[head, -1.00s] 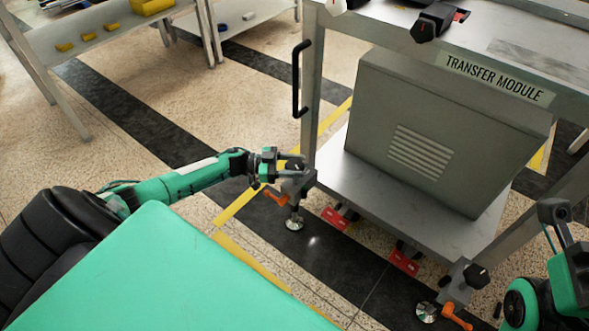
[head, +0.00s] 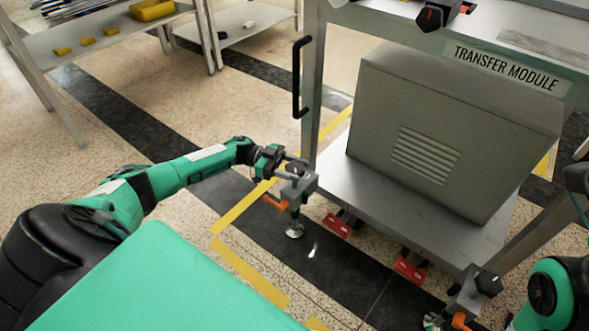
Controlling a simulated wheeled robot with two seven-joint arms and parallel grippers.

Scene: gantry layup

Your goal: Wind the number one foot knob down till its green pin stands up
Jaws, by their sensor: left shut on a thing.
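The transfer module's near-left foot, with a dark knob (head: 296,167) on a grey bracket, stands at the middle of the head view. An orange lever (head: 275,203) sticks out to its left and a round metal pad (head: 294,231) is below. My left gripper (head: 288,166) reaches in from the left and is shut on the knob, partly covering it. I cannot make out a green pin. A second foot with a dark knob (head: 488,284) is at the lower right. My right arm shows at the right edge; its gripper is not in view.
The transfer module's lower shelf (head: 360,185) carries a large grey cabinet (head: 440,130). A black handle (head: 297,80) is on its left post. Red blocks (head: 410,268) sit under the shelf. A bench (head: 95,45) stands back left; the floor between is clear.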

